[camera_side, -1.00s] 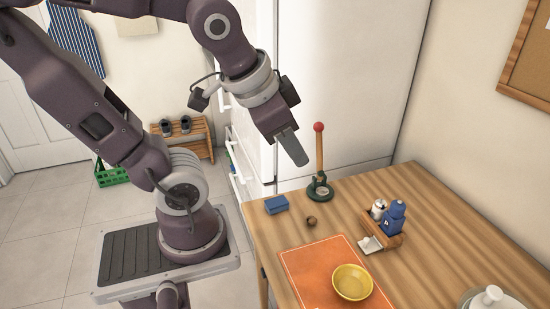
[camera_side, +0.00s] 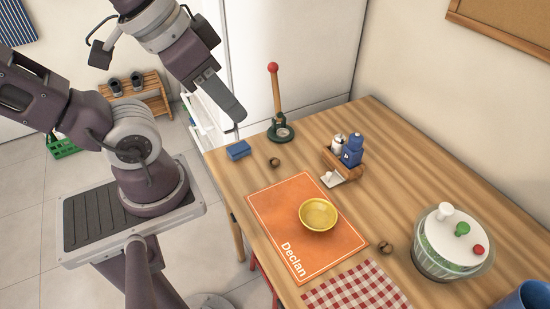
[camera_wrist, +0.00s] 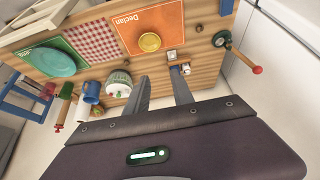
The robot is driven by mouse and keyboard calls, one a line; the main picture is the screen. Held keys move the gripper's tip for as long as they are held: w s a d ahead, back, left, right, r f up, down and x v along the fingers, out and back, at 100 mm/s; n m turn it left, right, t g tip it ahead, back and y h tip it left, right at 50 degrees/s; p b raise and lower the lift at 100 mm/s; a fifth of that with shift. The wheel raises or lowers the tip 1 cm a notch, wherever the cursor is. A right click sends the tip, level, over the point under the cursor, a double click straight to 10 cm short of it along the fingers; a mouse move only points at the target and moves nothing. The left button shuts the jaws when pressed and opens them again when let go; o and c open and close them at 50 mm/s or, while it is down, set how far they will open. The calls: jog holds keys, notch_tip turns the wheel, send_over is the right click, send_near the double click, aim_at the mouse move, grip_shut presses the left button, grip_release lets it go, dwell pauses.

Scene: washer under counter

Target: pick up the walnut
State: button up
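One small brown walnut (camera_side: 275,162) lies on the wooden table near the blue sponge and the green-based press. It also shows in the wrist view (camera_wrist: 199,28). A second walnut-like brown thing (camera_side: 387,248) lies between the orange mat and the salad spinner. My gripper (camera_side: 239,115) is in the air by the table's far left corner, left of the press and well clear of both walnuts. In the wrist view its two fingers (camera_wrist: 161,76) are spread apart with nothing held between them.
The press (camera_side: 280,131) has a tall handle with a red ball. A blue sponge (camera_side: 238,150), a caddy with bottles (camera_side: 345,165), and a yellow bowl (camera_side: 318,214) on an orange mat (camera_side: 270,207) stand nearby. A salad spinner (camera_side: 450,245) and checked cloth (camera_side: 355,290) lie nearer.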

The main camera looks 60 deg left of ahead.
dwell(0.4)
jog(key=o, duration=0.5)
jog(key=w+a+f+m+g+y, duration=0.35)
jog(key=w+f+g, duration=0.2)
jog(key=w, duration=0.25)
jog(key=w+a+f+m+g+y, duration=0.1)
jog(key=w+a+f+m+y, duration=0.2)
jog(key=f, duration=0.6)
jog(key=w+a+f+m+g+y, duration=0.1)
jog(key=w+f+m+y, duration=0.2)
jog(key=w+f+m, duration=0.45)
jog(key=m+t+y, duration=0.3)
jog(key=m+y, duration=0.1)
jog(key=m, duration=0.1)
send_near(276, 163)
jog(key=shift+x, duration=1.25)
jog(key=shift+s+a+f, duration=0.1)
jog(key=shift+a+f, duration=0.1)
jog(key=shift+a, duration=0.05)
jog(key=x, duration=0.6)
jog(key=shift+w+a+f, duration=0.1)
jog(key=shift+w+a, duration=0.1)
jog(key=shift+a, duration=0.15)
jog(key=shift+c, duration=0.3)
